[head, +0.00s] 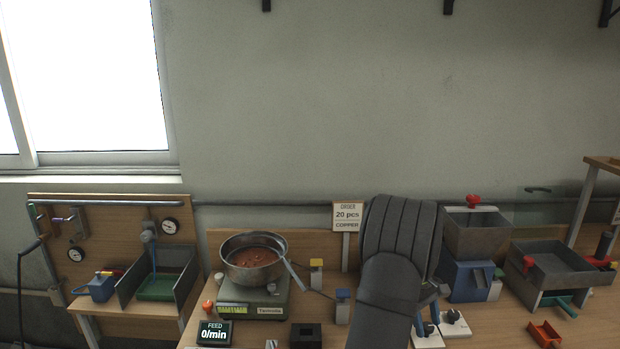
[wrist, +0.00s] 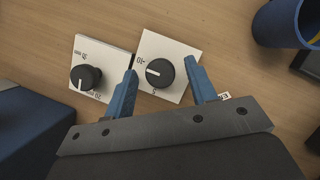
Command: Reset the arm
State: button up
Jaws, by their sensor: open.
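My gripper (wrist: 159,85) is open in the wrist view, its two blue fingers apart. A black knob on a white plate (wrist: 159,72) lies between the fingertips in that picture; I cannot tell whether they touch it. A second knob (wrist: 86,77) on its own white plate is just left of the left finger. In the head view my dark arm (head: 390,270) stands over the right-middle of the bench and hides part of it. A bit of blue finger shows beside the two knob plates (head: 455,323).
A metal pan of copper-coloured pieces (head: 253,261) sits on a scale. A display (head: 214,333) reads FEED 0/min. A hopper (head: 476,232) and a grey tray (head: 556,264) stand at right. An orange bin (head: 545,334) lies in front. An order sign (head: 347,215) reads 20 pcs copper.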

jog(key=shift+n+t+h, duration=0.3)
jog(key=shift+n+t, duration=0.1)
jog(key=shift+n, duration=1)
